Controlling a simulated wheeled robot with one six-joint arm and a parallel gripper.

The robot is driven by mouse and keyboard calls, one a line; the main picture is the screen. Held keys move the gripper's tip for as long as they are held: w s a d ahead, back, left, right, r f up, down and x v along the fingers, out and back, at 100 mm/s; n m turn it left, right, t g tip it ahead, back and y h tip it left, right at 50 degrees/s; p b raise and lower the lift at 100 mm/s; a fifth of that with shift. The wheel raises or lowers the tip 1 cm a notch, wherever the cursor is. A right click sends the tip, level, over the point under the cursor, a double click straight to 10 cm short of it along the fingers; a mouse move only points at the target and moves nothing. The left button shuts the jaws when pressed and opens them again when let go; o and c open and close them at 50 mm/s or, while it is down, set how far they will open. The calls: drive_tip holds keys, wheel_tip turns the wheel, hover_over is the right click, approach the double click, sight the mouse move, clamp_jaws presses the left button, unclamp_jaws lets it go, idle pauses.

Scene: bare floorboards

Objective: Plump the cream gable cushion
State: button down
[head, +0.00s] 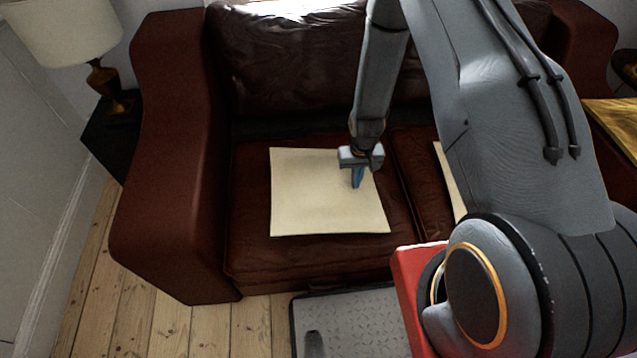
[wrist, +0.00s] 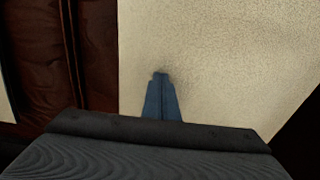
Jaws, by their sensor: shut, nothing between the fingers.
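A flat, square cream cushion (head: 318,205) lies on the left seat of a dark red-brown leather sofa. It also fills much of the wrist view (wrist: 220,60). A second cream cushion (head: 447,178) lies on the right seat, mostly hidden behind my arm. I cannot tell which of the two is the gable cushion. My gripper (head: 357,184) points down over the upper right part of the left cushion. Its blue fingers are shut and empty, and they also show in the wrist view (wrist: 160,84). A soft shadow lies at the fingertips; whether they touch the cushion I cannot tell.
The sofa's left arm (head: 170,150) and backrest (head: 290,60) rise around the seat. A lamp (head: 65,30) stands on a dark side table at the left. A wooden surface (head: 612,125) is at the right edge. Bare floorboards (head: 150,320) show at the front left.

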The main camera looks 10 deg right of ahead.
wheel_tip(320, 180, up, 9)
drive_tip(key=p, duration=0.5)
drive_tip(key=p, duration=0.3)
hover_over(333, 208)
drive_tip(key=shift+a, duration=0.1)
idle(0.5)
drive_tip(key=shift+f+b, duration=2.35)
drive_tip(key=shift+f, duration=1.5)
drive_tip(key=shift+f, duration=0.1)
